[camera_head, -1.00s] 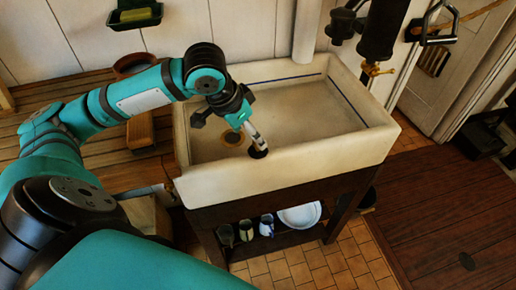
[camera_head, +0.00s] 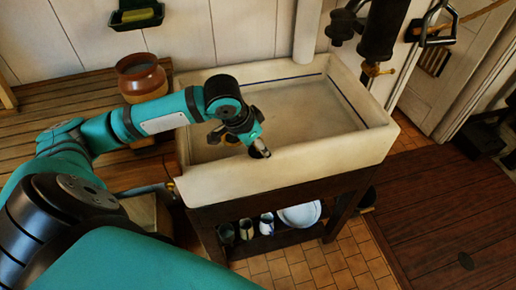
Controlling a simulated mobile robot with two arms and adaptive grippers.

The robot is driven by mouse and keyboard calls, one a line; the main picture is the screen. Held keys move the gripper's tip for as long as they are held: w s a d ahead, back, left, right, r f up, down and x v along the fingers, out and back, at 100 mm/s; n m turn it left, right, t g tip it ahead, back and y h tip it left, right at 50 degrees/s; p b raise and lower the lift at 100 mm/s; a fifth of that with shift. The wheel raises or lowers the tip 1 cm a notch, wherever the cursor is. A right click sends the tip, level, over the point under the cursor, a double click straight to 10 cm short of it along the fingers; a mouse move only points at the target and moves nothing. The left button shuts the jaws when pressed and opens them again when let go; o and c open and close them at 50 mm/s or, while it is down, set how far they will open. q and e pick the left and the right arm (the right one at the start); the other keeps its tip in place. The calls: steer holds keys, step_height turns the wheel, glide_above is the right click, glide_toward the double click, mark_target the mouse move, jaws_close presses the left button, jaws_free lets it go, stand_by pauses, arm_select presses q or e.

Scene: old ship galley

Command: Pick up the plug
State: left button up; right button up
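The white sink (camera_head: 340,150) stands in the middle of the view. My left gripper (camera_head: 263,151) reaches down into it, close to the inside of the front wall. A small dark round thing, which looks like the plug (camera_head: 255,153), is at the fingertips and partly covered by them. I cannot tell whether the fingers are around it or only beside it, nor whether they are open or shut. The drain (camera_head: 231,139) in the sink floor is mostly hidden behind my gripper. My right gripper is not in view.
A brown pot (camera_head: 141,78) stands on the slatted wooden counter (camera_head: 70,105) left of the sink. A green soap dish (camera_head: 136,16) hangs on the wall. A dark pump with a brass tap (camera_head: 377,69) is at the back right. Mugs (camera_head: 246,229) and plates (camera_head: 300,215) sit below.

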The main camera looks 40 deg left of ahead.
arm_select(q)
steer(key=c, duration=0.9)
steer(key=shift+r, duration=0.1)
